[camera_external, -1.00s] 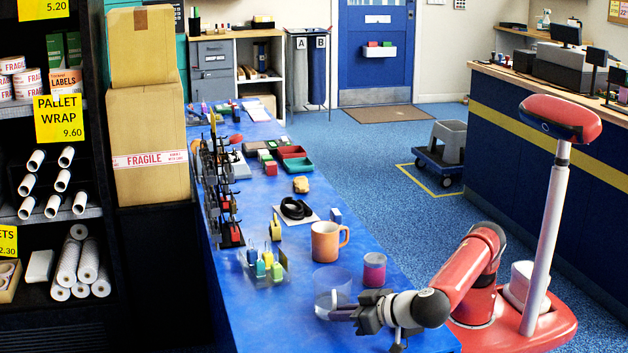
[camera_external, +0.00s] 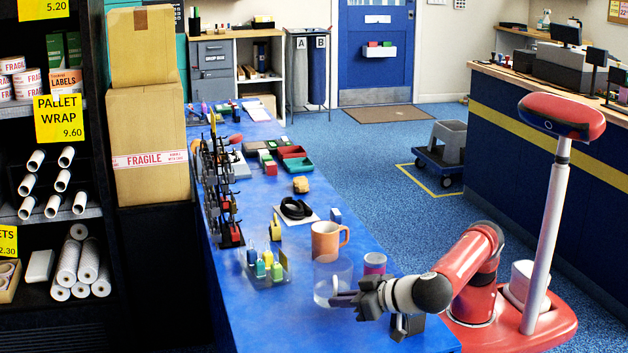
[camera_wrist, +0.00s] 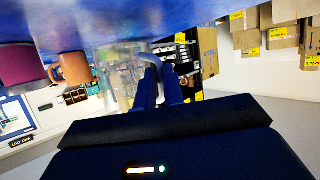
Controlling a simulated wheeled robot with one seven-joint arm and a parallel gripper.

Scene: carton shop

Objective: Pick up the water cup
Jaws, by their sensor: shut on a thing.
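The water cup (camera_external: 333,271) is a clear, see-through cup with a pale layer in its lower part. It is upright and appears to hang a little above the blue counter (camera_external: 300,333) near its front end. My gripper (camera_external: 337,298) comes from the right and is shut on the cup's wall. In the wrist view the picture is turned over; the cup (camera_wrist: 113,75) shows faintly beside my gripper's two dark fingers (camera_wrist: 160,75). The exact contact is hard to see through the clear wall.
A magenta cup (camera_external: 375,264) stands close on the right, partly behind my wrist. An orange mug (camera_external: 325,241) stands just behind. A clear holder with coloured bottles (camera_external: 266,268) is to the left, and a black coil (camera_external: 296,209) lies farther back. The counter's front left is bare.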

